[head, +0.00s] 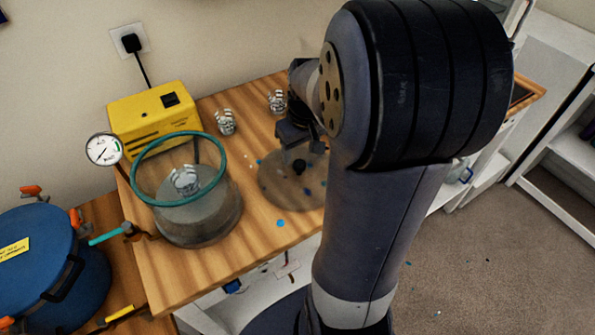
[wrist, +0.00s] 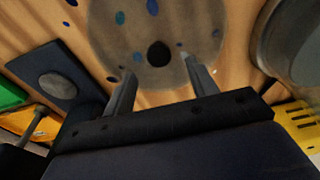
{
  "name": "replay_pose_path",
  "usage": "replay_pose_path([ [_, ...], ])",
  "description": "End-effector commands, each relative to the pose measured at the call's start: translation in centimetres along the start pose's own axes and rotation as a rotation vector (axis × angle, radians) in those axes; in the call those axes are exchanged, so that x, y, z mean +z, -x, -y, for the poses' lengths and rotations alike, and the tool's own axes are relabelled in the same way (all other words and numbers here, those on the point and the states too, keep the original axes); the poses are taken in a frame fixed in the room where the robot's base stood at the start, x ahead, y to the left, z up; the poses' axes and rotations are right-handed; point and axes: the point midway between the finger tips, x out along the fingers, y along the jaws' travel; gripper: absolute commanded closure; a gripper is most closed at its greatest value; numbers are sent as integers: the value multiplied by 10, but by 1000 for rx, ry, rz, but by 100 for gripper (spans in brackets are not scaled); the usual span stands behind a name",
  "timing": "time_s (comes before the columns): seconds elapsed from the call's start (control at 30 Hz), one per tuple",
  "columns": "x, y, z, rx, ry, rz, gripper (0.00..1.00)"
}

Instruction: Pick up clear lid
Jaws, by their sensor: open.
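The clear lid (head: 280,188) is a round, see-through disc with a dark knob (head: 299,167) at its middle. It lies flat on the wooden table, right of the glass chamber. My gripper (head: 300,148) is above the lid, near the knob, and partly hidden behind my arm in the head view. In the wrist view the lid (wrist: 130,62) fills the upper middle, and its dark knob (wrist: 159,53) shows just beyond and between the fingers. My gripper (wrist: 160,82) is open there, with nothing between its fingers.
The glass chamber (head: 200,222) with a teal rim holds a small striped figure. A yellow pump (head: 150,115) and a gauge (head: 104,149) stand beside it. Two striped figures (head: 226,122) stand behind the lid. A blue pot (head: 45,260) is at left.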

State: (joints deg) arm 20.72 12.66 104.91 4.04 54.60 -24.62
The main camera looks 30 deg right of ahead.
Motion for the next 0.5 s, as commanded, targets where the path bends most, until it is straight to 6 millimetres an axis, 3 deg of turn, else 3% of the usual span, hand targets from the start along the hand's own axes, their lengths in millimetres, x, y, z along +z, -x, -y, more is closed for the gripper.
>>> replay_pose_path([
  [0.5, 3, -56, 0, -1, 0, 2, 45],
])
